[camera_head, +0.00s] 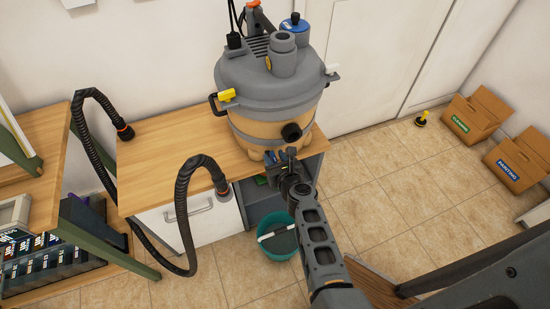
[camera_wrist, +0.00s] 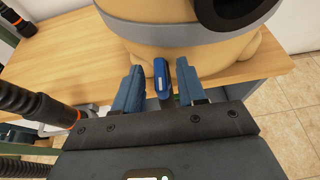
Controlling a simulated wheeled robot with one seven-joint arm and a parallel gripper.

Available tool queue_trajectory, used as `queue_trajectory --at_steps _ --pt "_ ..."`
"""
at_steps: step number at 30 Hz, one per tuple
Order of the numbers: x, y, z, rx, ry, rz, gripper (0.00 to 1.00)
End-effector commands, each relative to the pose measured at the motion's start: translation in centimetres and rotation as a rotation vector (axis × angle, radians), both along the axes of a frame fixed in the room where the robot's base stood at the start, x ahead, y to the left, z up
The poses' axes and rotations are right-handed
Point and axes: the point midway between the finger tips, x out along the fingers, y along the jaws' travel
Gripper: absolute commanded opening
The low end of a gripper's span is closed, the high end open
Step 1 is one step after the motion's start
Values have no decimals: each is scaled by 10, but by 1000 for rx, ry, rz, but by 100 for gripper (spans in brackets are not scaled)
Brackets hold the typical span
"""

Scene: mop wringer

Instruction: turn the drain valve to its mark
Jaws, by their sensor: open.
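The drain valve shows as a small blue lever (camera_wrist: 161,76) at the low front of a tan and grey tank (camera_head: 270,95). In the wrist view the lever stands between the two blue fingers of my gripper (camera_wrist: 158,88), with a visible gap on each side. My gripper (camera_head: 279,160) is open, at the front edge of the wooden counter below the tank's black port (camera_head: 291,132). In the head view my gripper and arm hide most of the valve. I cannot make out the mark in either view.
The tank stands on the counter (camera_head: 160,150). A black hose (camera_head: 182,205) loops at the left. A teal bucket (camera_head: 278,246) stands on the floor below my arm. Cardboard boxes (camera_head: 478,112) stand at the right wall. The tiled floor (camera_head: 385,165) between is mostly clear.

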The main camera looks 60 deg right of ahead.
Motion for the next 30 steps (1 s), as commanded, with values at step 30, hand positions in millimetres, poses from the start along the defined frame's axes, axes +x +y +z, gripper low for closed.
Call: queue_trajectory --at_steps 30 --pt "-57 42 29 0 0 1 40"
